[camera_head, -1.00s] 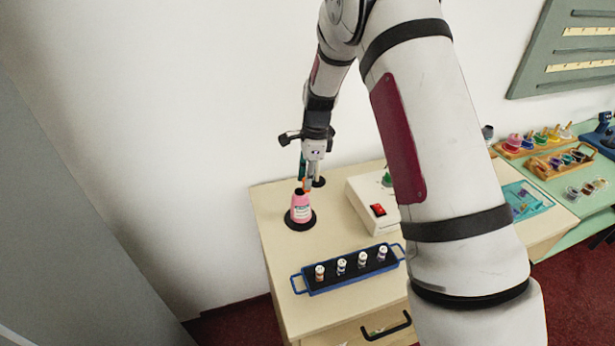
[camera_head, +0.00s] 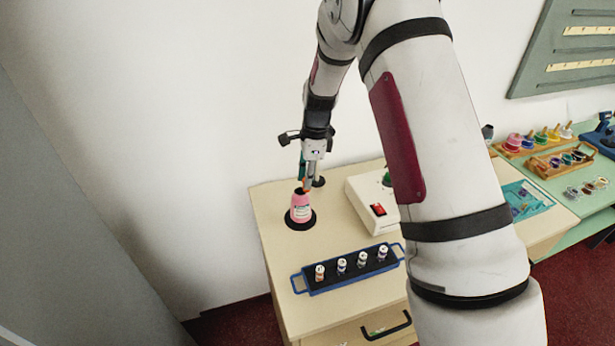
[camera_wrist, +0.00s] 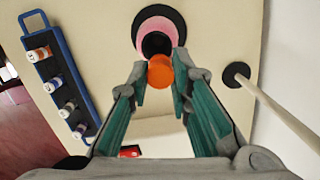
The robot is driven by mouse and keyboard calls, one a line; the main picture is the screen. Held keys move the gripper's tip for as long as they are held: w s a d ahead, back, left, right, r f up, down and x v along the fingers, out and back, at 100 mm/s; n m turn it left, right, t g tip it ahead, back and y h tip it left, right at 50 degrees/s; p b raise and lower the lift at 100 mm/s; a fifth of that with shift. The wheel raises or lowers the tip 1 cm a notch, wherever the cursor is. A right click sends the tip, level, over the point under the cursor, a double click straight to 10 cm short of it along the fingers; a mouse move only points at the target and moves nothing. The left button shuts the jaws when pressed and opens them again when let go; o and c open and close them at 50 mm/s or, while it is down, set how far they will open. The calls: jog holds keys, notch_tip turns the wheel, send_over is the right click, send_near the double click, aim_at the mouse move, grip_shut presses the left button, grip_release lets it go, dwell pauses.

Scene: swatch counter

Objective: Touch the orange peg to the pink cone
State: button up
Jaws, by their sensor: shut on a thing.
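The pink cone (camera_head: 300,212) stands upright on a round black base at the left of the table, with a pale label on its side. In the wrist view the pink cone (camera_wrist: 146,32) is seen from above, with a dark round top. My gripper (camera_wrist: 160,84) is shut on the orange peg (camera_wrist: 160,72), whose round end shows between the green-padded fingers. The orange peg overlaps the edge of the cone's dark top in that view. In the head view my gripper (camera_head: 308,184) is just above the cone's top; I cannot tell whether peg and cone touch.
A blue tray (camera_head: 303,292) with several small labelled vials lies in front. A white box with a red switch (camera_head: 366,212) stands to the right. Bare tabletop lies between cone and tray.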

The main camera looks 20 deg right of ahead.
jog(key=shift+r, duration=2.45)
